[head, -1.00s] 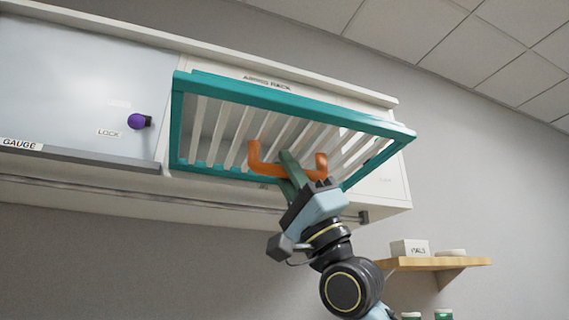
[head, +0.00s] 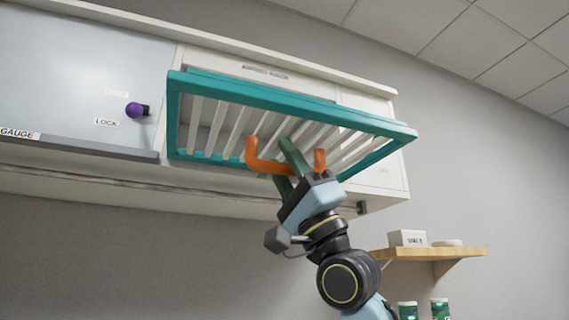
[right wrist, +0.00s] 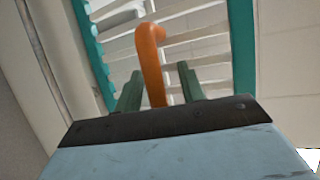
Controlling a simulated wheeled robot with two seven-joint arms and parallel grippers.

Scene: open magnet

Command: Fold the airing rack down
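The airing rack (head: 290,103) is a teal frame with white slats, tilted out from the white wall cabinet. Its slats also show in the right wrist view (right wrist: 205,58). An orange U-shaped handle (head: 268,167) sits on its underside. My right gripper (head: 288,168) reaches up from below with its green fingers on either side of the handle bar. In the right wrist view the handle (right wrist: 152,70) stands between the parted fingers (right wrist: 158,90), with a gap visible towards the right finger. Contact on the left finger is unclear. My left gripper is out of view.
A purple knob (head: 134,109) beside a LOCK label is on the blue-grey panel at left. A rail runs below the cabinet (head: 383,180). A wooden shelf (head: 430,254) with a white box is at lower right, green-labelled containers below it. Space under the rack's left side looks clear.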

